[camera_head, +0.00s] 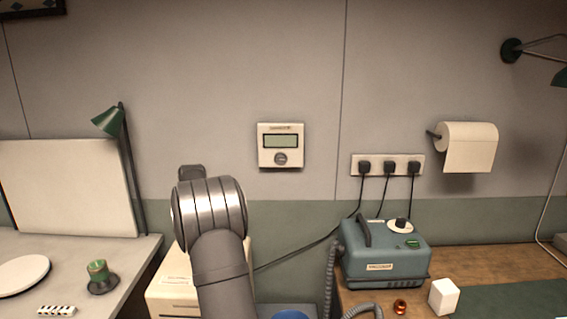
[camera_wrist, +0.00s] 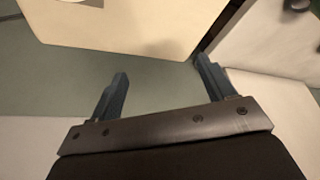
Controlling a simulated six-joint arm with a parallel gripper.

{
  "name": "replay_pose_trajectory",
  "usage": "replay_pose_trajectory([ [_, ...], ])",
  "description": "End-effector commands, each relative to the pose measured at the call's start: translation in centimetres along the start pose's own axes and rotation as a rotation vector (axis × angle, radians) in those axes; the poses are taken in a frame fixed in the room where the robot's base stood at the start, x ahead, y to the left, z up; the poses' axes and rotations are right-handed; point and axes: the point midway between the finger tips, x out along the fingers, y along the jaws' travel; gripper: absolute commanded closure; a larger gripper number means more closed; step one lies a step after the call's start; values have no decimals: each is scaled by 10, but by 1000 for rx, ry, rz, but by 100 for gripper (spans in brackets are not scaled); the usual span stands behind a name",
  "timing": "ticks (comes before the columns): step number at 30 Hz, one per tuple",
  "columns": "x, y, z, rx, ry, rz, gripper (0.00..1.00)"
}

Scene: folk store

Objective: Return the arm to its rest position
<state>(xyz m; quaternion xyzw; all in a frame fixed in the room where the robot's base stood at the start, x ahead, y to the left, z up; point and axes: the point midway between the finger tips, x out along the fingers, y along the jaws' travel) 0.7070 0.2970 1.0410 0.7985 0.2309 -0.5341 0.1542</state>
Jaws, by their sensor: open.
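My arm rises from the bottom of the head view, left of the middle, and its upper joint stands in front of the wall. My gripper is hidden behind the arm in that view. In the wrist view my gripper (camera_wrist: 160,86) is open, with its two dark fingers wide apart and nothing between them. Beyond the fingers are a greenish surface and a large cream-coloured surface (camera_wrist: 120,25). I cannot tell how far the fingers are from these.
A cream box (camera_head: 172,284) stands behind my arm. At right, a wooden bench (camera_head: 487,262) holds a blue-green device (camera_head: 365,262) with cables and a white cube (camera_head: 443,297).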

Motion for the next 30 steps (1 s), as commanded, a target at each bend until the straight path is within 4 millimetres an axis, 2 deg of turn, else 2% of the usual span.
replay_pose_trajectory([
  [3,-2,24,8,45,1,19,25],
  [14,-8,90,38,176,0,73,25],
  [23,-9,138,74,282,0,118,25],
  [30,-5,168,111,362,-1,150,25],
])
